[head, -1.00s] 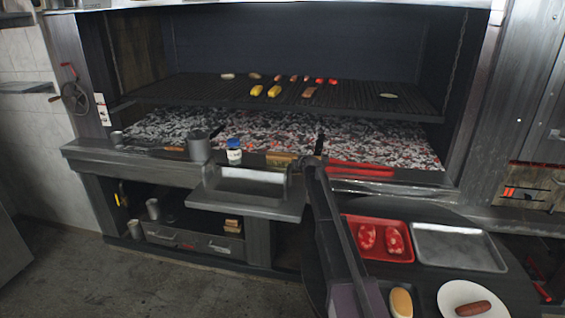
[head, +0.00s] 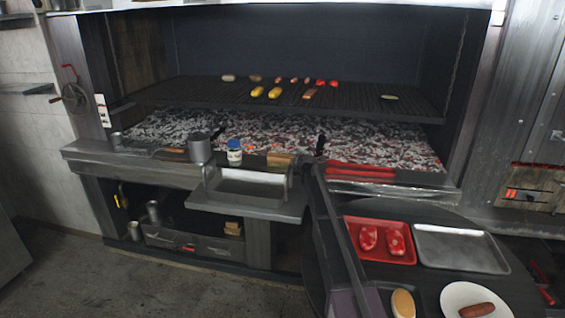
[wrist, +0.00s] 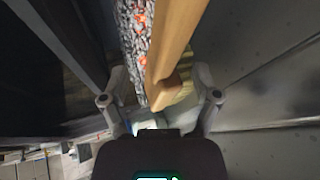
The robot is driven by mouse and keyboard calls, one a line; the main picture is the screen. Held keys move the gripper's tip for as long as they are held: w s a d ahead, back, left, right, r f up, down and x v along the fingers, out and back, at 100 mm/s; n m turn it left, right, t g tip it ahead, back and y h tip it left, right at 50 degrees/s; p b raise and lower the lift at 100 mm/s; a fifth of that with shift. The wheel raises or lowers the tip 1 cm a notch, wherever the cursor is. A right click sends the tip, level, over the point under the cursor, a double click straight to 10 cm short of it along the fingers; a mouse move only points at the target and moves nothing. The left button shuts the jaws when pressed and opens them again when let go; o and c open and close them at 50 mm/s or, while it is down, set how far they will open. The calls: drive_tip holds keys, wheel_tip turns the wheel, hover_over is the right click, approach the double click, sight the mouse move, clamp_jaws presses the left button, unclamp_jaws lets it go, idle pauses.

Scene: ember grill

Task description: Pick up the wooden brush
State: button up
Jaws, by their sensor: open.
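The wooden brush (head: 279,160) is on the front ledge of the grill in the head view, just left of the end of my arm. In the wrist view the brush (wrist: 172,62) shows large, with a long tan wooden handle and a block with pale bristles. My gripper (wrist: 160,75) is open, with one finger on each side of the brush. I cannot tell whether either finger touches it. In the head view my gripper (head: 319,147) is small and dark, and its fingers are hard to make out.
Glowing coals (head: 265,132) lie behind the ledge. A blue-lidded jar (head: 234,155) and a metal cup (head: 199,149) stand left of the brush. Red tongs (head: 361,174) lie to the right. A metal tray (head: 248,188) is below, and a round table holds a red meat tray (head: 381,257).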

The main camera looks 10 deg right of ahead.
drive_tip(key=shift+b+x, duration=0.35)
drive_tip(key=shift+x, duration=0.9)
clamp_jaws()
